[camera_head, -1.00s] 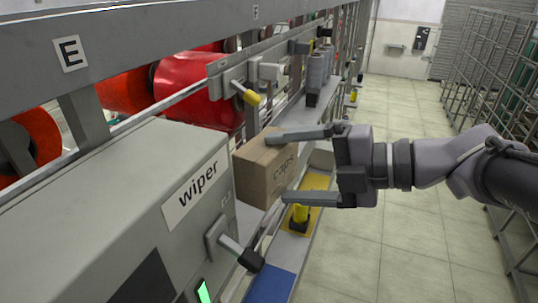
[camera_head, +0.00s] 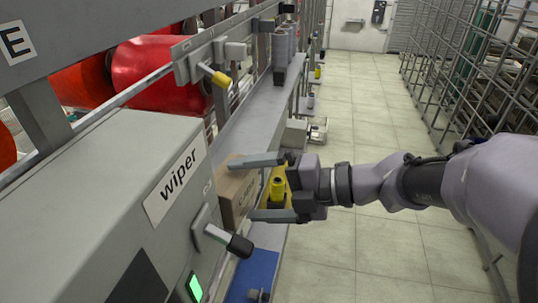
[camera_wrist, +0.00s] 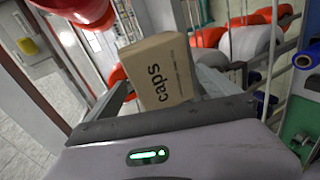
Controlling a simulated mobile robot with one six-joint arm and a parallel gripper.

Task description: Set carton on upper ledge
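The carton (camera_head: 233,190) is a brown box marked "caps". My gripper (camera_head: 254,187) is shut on it, with one finger along its top side and the other along its lower right side in the head view. In the wrist view the carton (camera_wrist: 158,72) sits tilted between the two fingers (camera_wrist: 160,88). The upper ledge (camera_head: 258,107) is a long grey shelf beneath the machine rail, running away behind the carton. The carton is close to the right end of the grey wiper box; whether it touches anything is unclear.
The wiper box (camera_head: 130,200) has a black-knobbed lever (camera_head: 238,245) jutting near the carton. Grey bobbins (camera_head: 281,50) stand farther along the upper ledge. Below are a yellow bobbin (camera_head: 278,189) and a blue pad (camera_head: 252,275). The aisle floor (camera_head: 370,120) is clear; a wire rack (camera_head: 450,70) lines the right.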

